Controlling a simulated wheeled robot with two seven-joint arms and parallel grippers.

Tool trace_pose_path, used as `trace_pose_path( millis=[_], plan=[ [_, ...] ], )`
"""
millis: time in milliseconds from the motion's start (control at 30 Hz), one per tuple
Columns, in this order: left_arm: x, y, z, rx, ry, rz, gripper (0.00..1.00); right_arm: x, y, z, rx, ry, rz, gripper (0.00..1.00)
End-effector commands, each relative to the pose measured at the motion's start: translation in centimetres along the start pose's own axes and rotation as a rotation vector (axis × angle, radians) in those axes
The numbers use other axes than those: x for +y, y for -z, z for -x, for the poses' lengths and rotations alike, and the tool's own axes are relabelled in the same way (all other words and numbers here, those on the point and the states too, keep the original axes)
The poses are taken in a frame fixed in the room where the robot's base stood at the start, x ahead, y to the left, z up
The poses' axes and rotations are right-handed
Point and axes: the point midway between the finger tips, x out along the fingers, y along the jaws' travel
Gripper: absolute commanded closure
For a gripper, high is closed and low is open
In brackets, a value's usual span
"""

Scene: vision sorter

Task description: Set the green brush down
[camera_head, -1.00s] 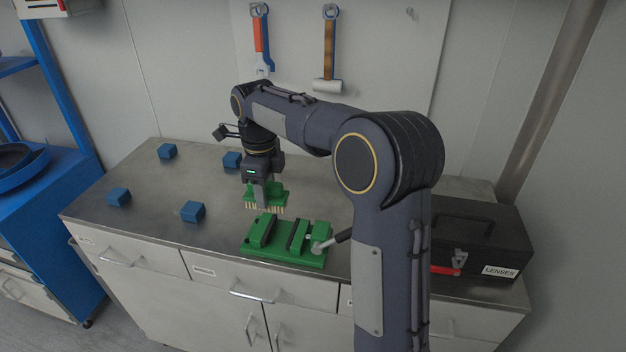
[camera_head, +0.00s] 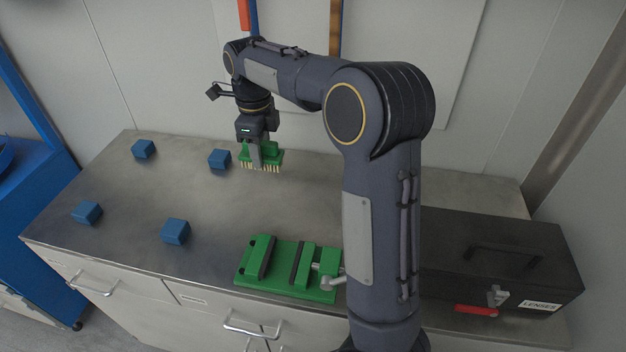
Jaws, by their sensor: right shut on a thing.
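The green brush (camera_head: 271,158) has a green block back and pale bristles that point down. My right gripper (camera_head: 257,160) points down and is shut on the brush. The brush is over the metal worktop (camera_head: 190,195), behind the green vise. I cannot tell whether the bristles touch the worktop or hang a little above it. My left gripper is not in view.
Several blue blocks (camera_head: 175,231) stand on the left half of the worktop, one (camera_head: 219,159) close left of the brush. A green vise (camera_head: 287,268) sits at the front edge. A black toolbox (camera_head: 500,262) stands at the right.

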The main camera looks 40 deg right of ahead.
Motion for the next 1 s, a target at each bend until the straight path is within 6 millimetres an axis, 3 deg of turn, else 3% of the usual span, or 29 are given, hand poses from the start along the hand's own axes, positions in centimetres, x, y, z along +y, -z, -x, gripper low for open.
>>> trace_pose_path(
  millis=[300,500,767,1000],
  plan=[
    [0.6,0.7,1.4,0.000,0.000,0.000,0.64,-6.2,4.8,-3.2,0.003,-0.002,-0.008,0.84],
    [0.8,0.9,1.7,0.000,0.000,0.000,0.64,-8.6,6.6,-6.9,0.004,-0.004,-0.003,0.84],
    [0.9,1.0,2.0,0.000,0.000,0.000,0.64,-9.9,7.5,-8.8,0.002,-0.001,-0.001,0.84],
    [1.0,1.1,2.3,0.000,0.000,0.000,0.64,-10.2,7.8,-12.0,0.001,-0.002,-0.001,0.84]
  ],
)
